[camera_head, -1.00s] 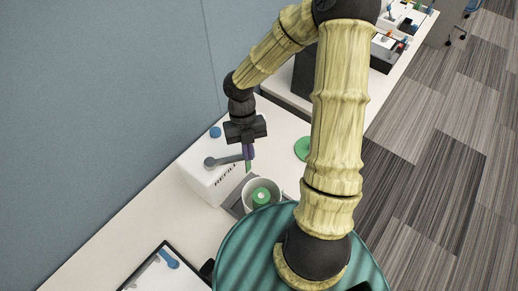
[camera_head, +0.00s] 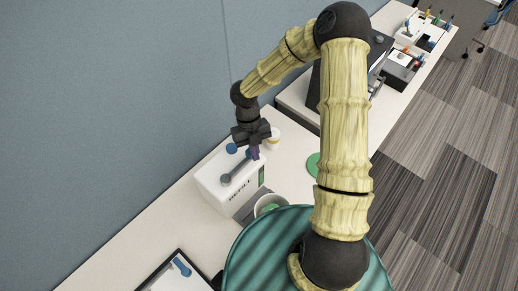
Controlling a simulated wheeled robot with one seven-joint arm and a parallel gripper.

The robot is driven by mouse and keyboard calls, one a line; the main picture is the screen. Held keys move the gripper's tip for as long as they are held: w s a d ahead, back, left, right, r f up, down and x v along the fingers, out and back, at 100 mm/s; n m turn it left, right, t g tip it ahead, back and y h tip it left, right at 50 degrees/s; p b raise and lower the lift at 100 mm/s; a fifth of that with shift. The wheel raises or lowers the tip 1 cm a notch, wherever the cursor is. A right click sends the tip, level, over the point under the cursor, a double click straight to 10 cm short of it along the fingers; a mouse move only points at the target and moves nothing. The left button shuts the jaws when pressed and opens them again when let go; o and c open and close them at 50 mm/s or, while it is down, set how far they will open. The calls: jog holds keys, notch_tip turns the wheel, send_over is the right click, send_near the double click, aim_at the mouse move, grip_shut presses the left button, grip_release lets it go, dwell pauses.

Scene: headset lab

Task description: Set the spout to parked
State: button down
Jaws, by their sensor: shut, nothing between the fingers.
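The white box marked REFILL (camera_head: 228,197) stands on the bench against the blue-grey partition. The grey spout (camera_head: 236,172) lies across its top, from a round pivot near the left end toward the box's far right end, roughly along the lettered front edge. My gripper (camera_head: 255,153) points down at the spout's far end, with its purple fingers shut and nothing between them. The fingers overlap the spout's tip in view; I cannot tell whether they touch it. A blue knob (camera_head: 231,148) shows behind the spout.
A small white jar (camera_head: 274,140) is just behind my gripper. A green disc (camera_head: 313,163) lies to the right. A framed board (camera_head: 168,280) lies at lower left.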

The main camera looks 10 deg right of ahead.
jog(key=shift+w+a+r, duration=0.15)
jog(key=shift+w+a, duration=0.05)
jog(key=shift+w, duration=0.2)
jog(key=shift+s+d+p, duration=0.3)
jog(key=shift+d, duration=0.1)
notch_tip(320, 180, up, 9)
jog(key=b, duration=0.1)
jog(key=shift+s+b, duration=0.3)
jog(key=shift+b, duration=0.05)
jog(key=shift+s+r, duration=0.1)
dwell(0.4)
